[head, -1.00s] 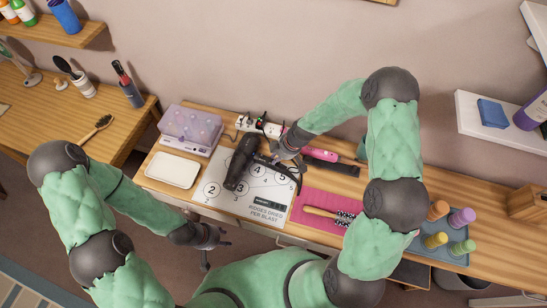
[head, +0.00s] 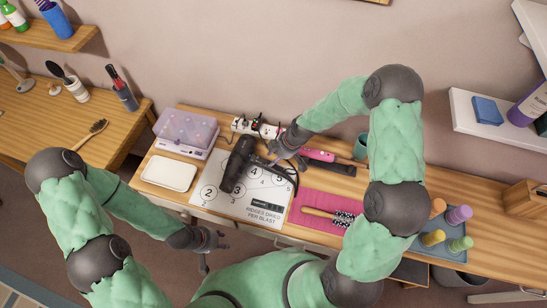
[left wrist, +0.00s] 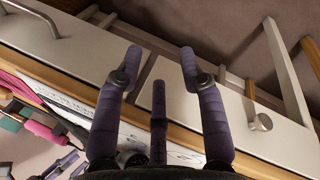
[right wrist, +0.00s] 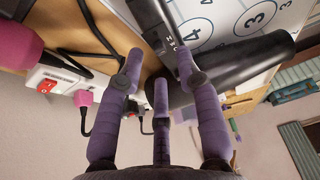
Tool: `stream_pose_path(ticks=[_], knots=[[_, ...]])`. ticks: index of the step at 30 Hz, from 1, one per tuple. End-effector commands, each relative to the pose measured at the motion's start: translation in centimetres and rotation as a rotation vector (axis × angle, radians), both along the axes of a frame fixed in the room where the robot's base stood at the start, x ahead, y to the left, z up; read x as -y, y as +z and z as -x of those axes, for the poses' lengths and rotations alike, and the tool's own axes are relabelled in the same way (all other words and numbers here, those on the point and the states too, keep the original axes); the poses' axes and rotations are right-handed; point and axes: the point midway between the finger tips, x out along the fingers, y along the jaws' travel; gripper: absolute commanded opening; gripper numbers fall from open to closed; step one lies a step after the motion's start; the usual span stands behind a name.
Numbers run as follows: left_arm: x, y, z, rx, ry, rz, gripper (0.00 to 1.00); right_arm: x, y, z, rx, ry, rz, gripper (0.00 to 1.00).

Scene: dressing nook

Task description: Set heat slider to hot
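The black hair dryer (head: 237,166) lies on the white numbered mat (head: 262,205) on the table. Its barrel (right wrist: 248,66) and part of its handle (right wrist: 148,18) fill the upper middle of the right wrist view. Small white marks on the handle (right wrist: 172,42) show near the right fingertips, but the slider's position is too small to tell. My right gripper (head: 279,156) is open beside the handle; its fingers (right wrist: 160,70) are spread, with nothing clearly held between them. My left gripper (head: 212,243) is open and empty in front of the table edge, also in the left wrist view (left wrist: 160,58).
A white tray (head: 169,173) and a lilac box (head: 186,131) are left. A brush (head: 325,214) lies on the pink mat (head: 318,203); a bottle tray (head: 428,251) is right.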

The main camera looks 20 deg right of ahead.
Motion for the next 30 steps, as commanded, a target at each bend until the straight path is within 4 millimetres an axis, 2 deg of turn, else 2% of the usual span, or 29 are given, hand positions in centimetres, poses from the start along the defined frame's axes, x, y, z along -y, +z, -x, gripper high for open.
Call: stream_pose_path(ticks=[9, 15, 21, 27, 30], knots=[[0.0, 0.1, 0.0, -0.001, 0.0, 0.0, 0.4, 2.0, 5.8, 1.2, 0.004, -0.002, 0.001, 0.35], [0.0, 0.1, 0.0, -0.001, 0.0, 0.0, 0.4, 2.9, 8.2, 1.8, 0.0, -0.001, 0.0, 0.35], [0.0, 0.1, 0.0, -0.001, 0.0, 0.0, 0.4, 3.2, 9.1, 2.1, -0.002, -0.001, 0.0, 0.35], [0.0, 0.1, 0.0, -0.001, 0.0, 0.0, 0.4, 3.2, 9.2, 2.1, -0.002, -0.001, 0.0, 0.35], [0.0, 0.8, 0.1, -0.001, 0.0, 0.0, 0.4, 3.2, 9.2, 2.1, -0.002, -0.001, 0.0, 0.35]])
